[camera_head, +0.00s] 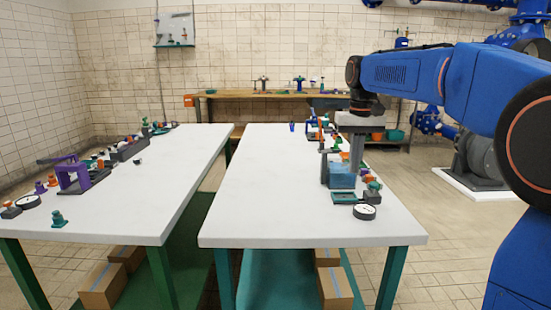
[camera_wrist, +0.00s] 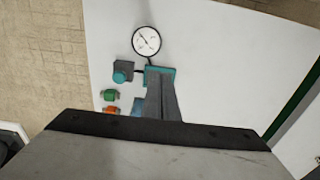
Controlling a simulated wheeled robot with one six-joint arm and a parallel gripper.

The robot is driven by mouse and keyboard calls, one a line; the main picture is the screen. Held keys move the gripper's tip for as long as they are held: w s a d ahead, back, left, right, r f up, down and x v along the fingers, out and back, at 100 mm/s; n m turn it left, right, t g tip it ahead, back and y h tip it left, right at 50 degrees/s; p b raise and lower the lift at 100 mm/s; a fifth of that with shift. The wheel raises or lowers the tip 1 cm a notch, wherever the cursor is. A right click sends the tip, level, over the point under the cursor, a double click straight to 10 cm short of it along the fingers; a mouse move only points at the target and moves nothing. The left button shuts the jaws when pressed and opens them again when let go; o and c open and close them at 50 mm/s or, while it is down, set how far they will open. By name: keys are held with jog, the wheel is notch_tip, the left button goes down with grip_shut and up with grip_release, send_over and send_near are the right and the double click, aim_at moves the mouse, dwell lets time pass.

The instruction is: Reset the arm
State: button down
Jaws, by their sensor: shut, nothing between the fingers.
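My blue arm reaches in from the right in the head view. My gripper (camera_head: 355,170) hangs down over the right-hand white table (camera_head: 290,195), beside a blue block-like fixture (camera_head: 342,178). Its fingers are together and hold nothing. In the wrist view the grey fingers (camera_wrist: 160,76) point toward a teal flat part (camera_wrist: 164,72) and partly cover it. I cannot tell whether the fingertips touch anything. A round white gauge (camera_head: 364,212) lies near the table's front right; it also shows in the wrist view (camera_wrist: 146,41).
A teal knob (camera_wrist: 121,72), a green fitting (camera_wrist: 110,95) and an orange one (camera_wrist: 110,110) sit close to the fingers. The left table (camera_head: 140,190) holds a purple frame (camera_head: 73,178) and several fittings. The right table's left half is bare. A motor-like machine (camera_head: 482,155) stands at right.

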jog(key=s+d+f+t, duration=0.1)
jog(key=s+f, duration=0.5)
jog(key=s, duration=0.6)
jog(key=s+d+f+t, duration=0.2)
jog(key=s+f, duration=0.4)
jog(key=s, duration=0.5)
jog(key=s+d+f+t, duration=0.1)
jog(key=s+d+f, duration=0.2)
jog(key=s+f, duration=0.4)
jog(key=shift+s, duration=2.8)
jog(key=shift+f, duration=0.1)
